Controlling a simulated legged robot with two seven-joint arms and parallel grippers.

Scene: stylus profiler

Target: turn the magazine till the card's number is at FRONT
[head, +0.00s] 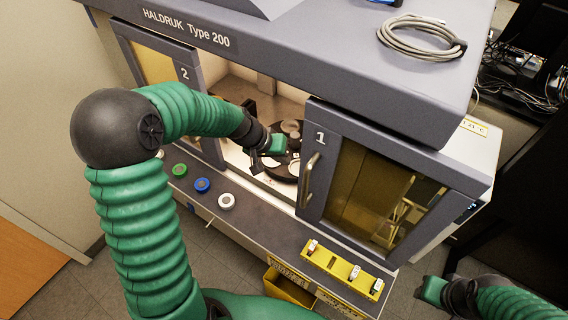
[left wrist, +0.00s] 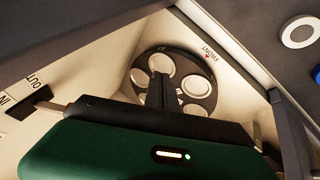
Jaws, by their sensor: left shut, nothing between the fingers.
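The magazine (head: 284,172) is a dark round plate with several pale discs, inside the machine's open bay. It fills the middle of the left wrist view (left wrist: 205,98), where a FRONT label (left wrist: 208,54) with a red mark stands beside its rim. Its position numbers are not legible. My left gripper (head: 262,160) reaches through the opening and is shut and empty. In the left wrist view its dark fingers (left wrist: 160,88) overlap the magazine's near side; I cannot tell whether they touch it. My right gripper (head: 430,291) is low at the right, outside the machine. I cannot identify the card.
Door 1 (head: 365,190) stands right of the opening and door 2 (head: 188,85) left of it. Green (head: 180,170), blue (head: 202,185) and white (head: 226,201) buttons line the front ledge. A yellow holder (head: 343,270) sits further right.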

